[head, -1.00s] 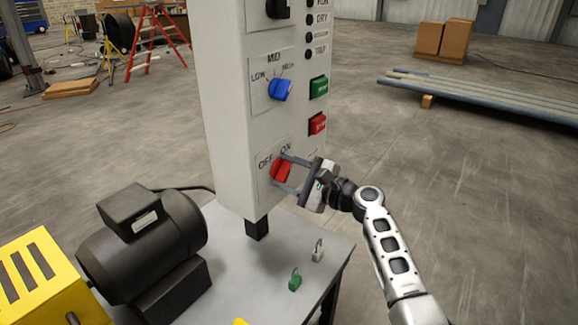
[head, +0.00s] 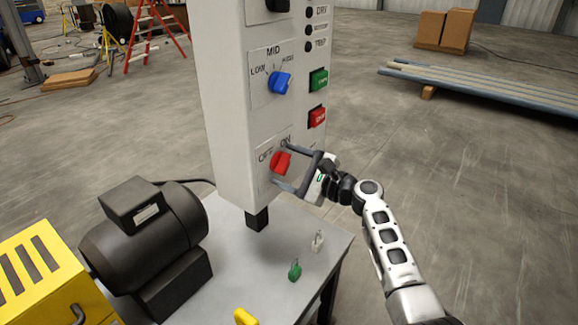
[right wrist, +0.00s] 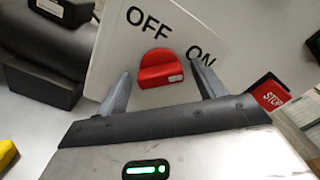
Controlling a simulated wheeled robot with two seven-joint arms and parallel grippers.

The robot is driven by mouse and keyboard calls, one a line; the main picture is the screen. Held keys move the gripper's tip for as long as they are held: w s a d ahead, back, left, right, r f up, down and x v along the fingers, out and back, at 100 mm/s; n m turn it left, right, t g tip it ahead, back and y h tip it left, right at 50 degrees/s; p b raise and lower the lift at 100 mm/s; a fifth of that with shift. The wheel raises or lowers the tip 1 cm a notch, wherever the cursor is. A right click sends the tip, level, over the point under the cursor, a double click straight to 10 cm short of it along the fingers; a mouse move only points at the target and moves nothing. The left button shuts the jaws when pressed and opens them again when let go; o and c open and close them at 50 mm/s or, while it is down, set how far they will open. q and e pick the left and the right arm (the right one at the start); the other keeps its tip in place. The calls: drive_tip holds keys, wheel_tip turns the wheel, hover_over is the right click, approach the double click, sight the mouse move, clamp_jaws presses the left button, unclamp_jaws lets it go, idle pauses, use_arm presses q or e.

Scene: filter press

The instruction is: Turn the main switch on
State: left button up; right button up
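The main switch is a red knob (head: 281,162) low on the front of the light control cabinet, below OFF and ON labels. In the right wrist view the red knob (right wrist: 161,70) has a white mark at its right end, on the ON side. My right gripper (head: 280,167) is open at the cabinet, one finger above the knob and one below it in the head view. In the right wrist view its fingers (right wrist: 161,77) stand wide to both sides of the knob, with visible gaps. My left gripper is not in view.
Above the switch are a blue selector (head: 279,83), a green button (head: 318,81) and a red stop button (head: 317,117). A dark motor (head: 145,235) stands left on the bench. Green (head: 294,271) and pale (head: 318,242) padlocks stand near the bench's right edge.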

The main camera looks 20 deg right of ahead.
use_arm(q)
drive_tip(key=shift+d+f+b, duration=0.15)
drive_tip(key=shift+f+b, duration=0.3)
drive_tip(key=shift+b, duration=0.55)
use_arm(e)
drive_tip(key=v, duration=1.6)
